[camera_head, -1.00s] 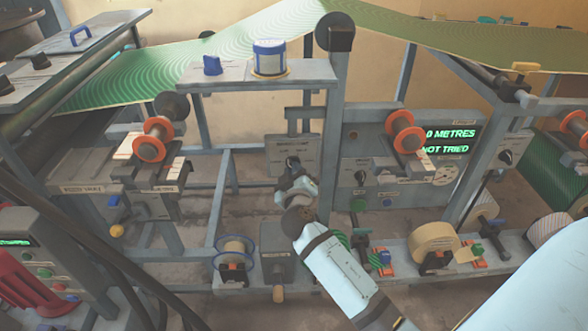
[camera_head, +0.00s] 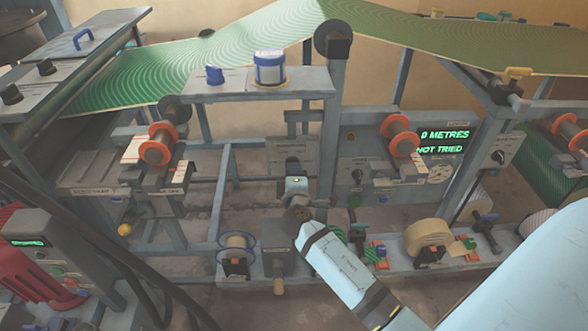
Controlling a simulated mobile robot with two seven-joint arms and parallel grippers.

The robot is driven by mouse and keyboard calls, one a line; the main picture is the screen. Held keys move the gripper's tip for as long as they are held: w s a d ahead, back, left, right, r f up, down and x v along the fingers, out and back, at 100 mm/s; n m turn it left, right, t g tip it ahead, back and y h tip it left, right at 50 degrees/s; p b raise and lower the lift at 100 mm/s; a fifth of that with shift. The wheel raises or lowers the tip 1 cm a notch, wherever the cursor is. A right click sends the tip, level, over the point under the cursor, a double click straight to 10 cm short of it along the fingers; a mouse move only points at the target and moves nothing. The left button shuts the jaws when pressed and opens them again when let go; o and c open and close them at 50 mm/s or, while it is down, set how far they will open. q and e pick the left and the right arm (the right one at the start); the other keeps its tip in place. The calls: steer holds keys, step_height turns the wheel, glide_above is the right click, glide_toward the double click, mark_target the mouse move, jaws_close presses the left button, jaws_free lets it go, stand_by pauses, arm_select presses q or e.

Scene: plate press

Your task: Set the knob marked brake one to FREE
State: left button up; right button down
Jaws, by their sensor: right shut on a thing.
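A small grey panel (camera_head: 292,150) stands in the middle of the press frame, with lettering too small to read. My right gripper (camera_head: 295,179) is directly in front of its lower part, shut on the panel's knob, and hides that knob and where it points. My right arm comes up from the lower right. Another black knob (camera_head: 357,177) shows on the grey panel to the right, and a further one (camera_head: 498,157) near the right upright. I cannot read which knob is marked brake one. My left gripper is not in view.
A shelf (camera_head: 240,88) with a blue-and-white tin (camera_head: 269,68) is above the panel. Orange-flanged spools (camera_head: 158,148) stand at left and right (camera_head: 401,136). A lower rail (camera_head: 330,270) carries tape rolls (camera_head: 428,238). A display (camera_head: 443,141) reads 0 METRES, NOT TRIED.

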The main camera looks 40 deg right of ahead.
steer(key=shift+n, duration=0.5)
steer(key=c, duration=1.1)
jaws_free()
steer(key=shift+c, duration=0.2)
steer(key=shift+s, duration=0.1)
